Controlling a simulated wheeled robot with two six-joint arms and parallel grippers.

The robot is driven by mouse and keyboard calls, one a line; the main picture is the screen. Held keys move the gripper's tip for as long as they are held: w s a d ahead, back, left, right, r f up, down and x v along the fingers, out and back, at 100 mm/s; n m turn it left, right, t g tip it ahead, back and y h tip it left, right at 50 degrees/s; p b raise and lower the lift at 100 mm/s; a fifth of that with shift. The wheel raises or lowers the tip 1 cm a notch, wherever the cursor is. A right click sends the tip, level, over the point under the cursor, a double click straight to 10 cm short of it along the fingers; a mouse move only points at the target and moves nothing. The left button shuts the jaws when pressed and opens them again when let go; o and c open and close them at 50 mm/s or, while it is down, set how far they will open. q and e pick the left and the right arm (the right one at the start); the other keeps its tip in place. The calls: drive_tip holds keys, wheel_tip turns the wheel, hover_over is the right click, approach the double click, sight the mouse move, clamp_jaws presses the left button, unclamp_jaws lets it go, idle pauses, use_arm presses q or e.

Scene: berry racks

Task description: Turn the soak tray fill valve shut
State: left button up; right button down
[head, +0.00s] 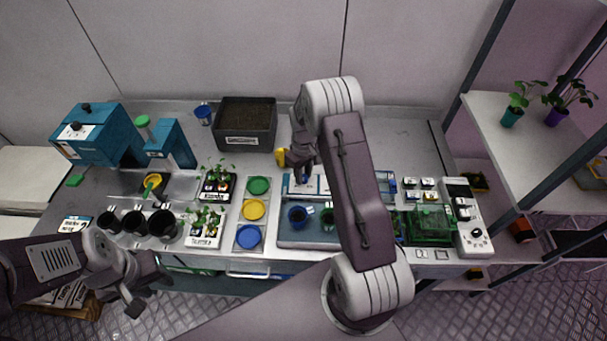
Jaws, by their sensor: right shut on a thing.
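My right gripper (302,176) points down at the tray's back edge, shut on a small blue part that appears to be the fill valve (304,181). The fingers hide most of it, so its turn angle cannot be read. My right forearm covers the tray's right part. My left gripper (146,290) is open and empty, in front of the bench at lower left.
A dark soil bin (246,140) stands behind the tray. A holder with green, yellow and blue discs (250,211) is to its left, beside labelled plant trays (204,228) and black pots (162,224). A green crate (431,225) and a white panel (467,212) are right.

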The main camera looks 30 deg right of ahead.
drive_tip(key=m, duration=0.4)
drive_tip(key=shift+m, duration=2.6)
drive_tip(key=shift+w, duration=0.1)
drive_tip(key=shift+r, duration=0.1)
drive_tip(key=c, duration=1.1)
unclamp_jaws()
wheel_tip(320, 180, up, 9)
drive_tip(key=shift+b, duration=0.8)
